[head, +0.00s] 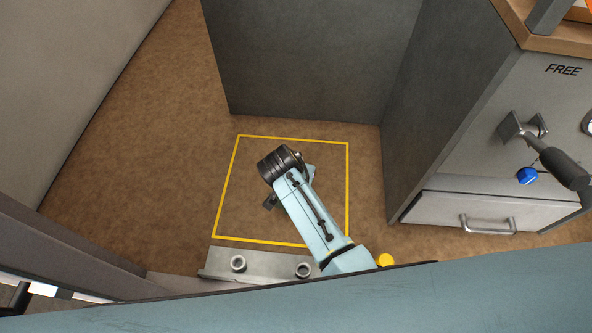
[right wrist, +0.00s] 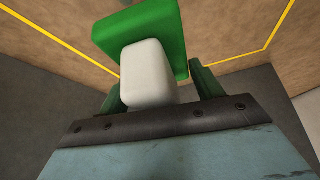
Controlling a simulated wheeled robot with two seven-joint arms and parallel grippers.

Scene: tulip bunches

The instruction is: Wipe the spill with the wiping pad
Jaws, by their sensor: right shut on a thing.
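My right gripper (right wrist: 160,88) is shut on the white block-shaped grip of the wiping pad (right wrist: 148,70), with one dark green finger on each side. The pad's green slab (right wrist: 172,25) lies beyond the grip, above the brown floor inside the yellow outline. I cannot tell if it touches the floor. In the head view, my right arm reaches over the outlined square, and its links hide most of the gripper and the pad. No spill is visible in either view. My left gripper is not in view.
A yellow outline (head: 348,185) marks a square on the brown floor. Dark grey panels (head: 310,60) stand behind it and to its right. A grey cabinet marked FREE, with a drawer (head: 450,211) and a lever (head: 562,167), stands at the right. Open floor lies to the left.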

